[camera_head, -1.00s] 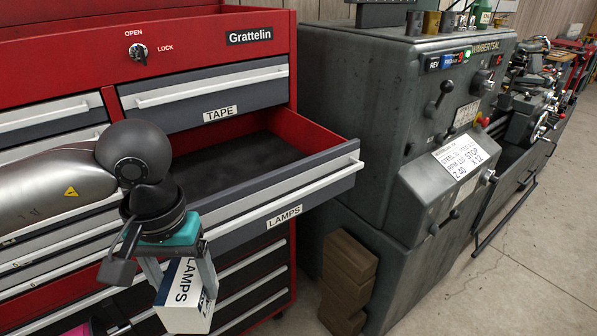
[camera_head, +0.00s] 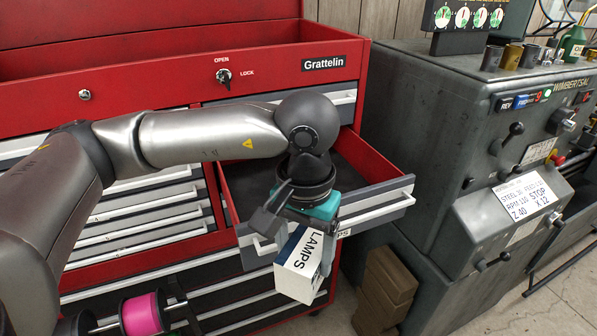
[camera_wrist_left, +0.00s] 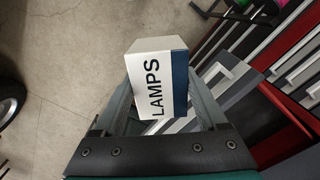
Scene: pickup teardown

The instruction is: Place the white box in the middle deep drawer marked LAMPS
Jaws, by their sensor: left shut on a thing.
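The white box (camera_head: 300,265), printed LAMPS and with a dark blue end, is held by my left gripper (camera_head: 308,255). It hangs in front of the open drawer's front in the head view. In the left wrist view the box (camera_wrist_left: 158,88) sits between the two fingers of my left gripper (camera_wrist_left: 165,90), with floor beyond it. The deep drawer (camera_head: 385,196) is pulled out from the red cabinet; its dark floor looks bare where it shows. My arm hides part of the drawer and most of its LAMPS label. My right gripper is not in view.
The red tool cabinet (camera_head: 180,62) has several shut drawers. A grey lathe (camera_head: 440,130) stands close to its right. Brown blocks (camera_head: 385,285) are on the floor between them. A pink spool (camera_head: 141,314) is at lower left.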

